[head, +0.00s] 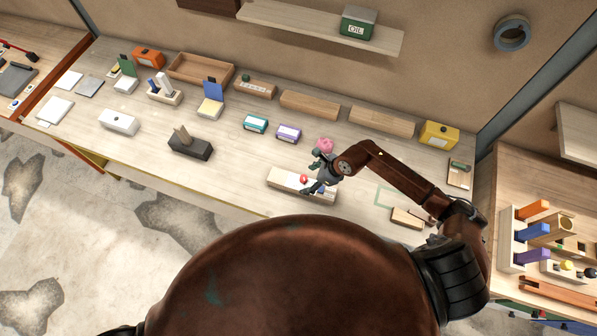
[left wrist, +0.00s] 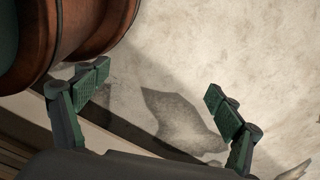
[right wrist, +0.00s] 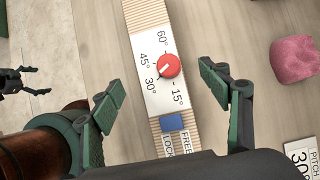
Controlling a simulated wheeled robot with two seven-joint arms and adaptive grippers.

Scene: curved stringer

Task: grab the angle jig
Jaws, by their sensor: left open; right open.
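The angle jig (head: 285,180) is a long, flat wooden bar with a white face, lying near the front edge of the bench. In the right wrist view the angle jig (right wrist: 148,77) shows a red knob, angle marks from 15° to 60° and a blue slider by FREE and LOCK. My right gripper (head: 314,188) is open above it; in the right wrist view its fingers (right wrist: 160,88) stand apart on either side of the bar, with nothing held. My left gripper (left wrist: 157,98) is open and empty, with the floor behind it.
A pink lump (right wrist: 293,60) lies beside the jig. A PITCH card (right wrist: 303,160) is at the lower right there. A dark block with a slot (head: 190,147), teal box (head: 255,124) and purple box (head: 288,134) stand farther left and back. A wooden block (head: 407,217) lies right.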

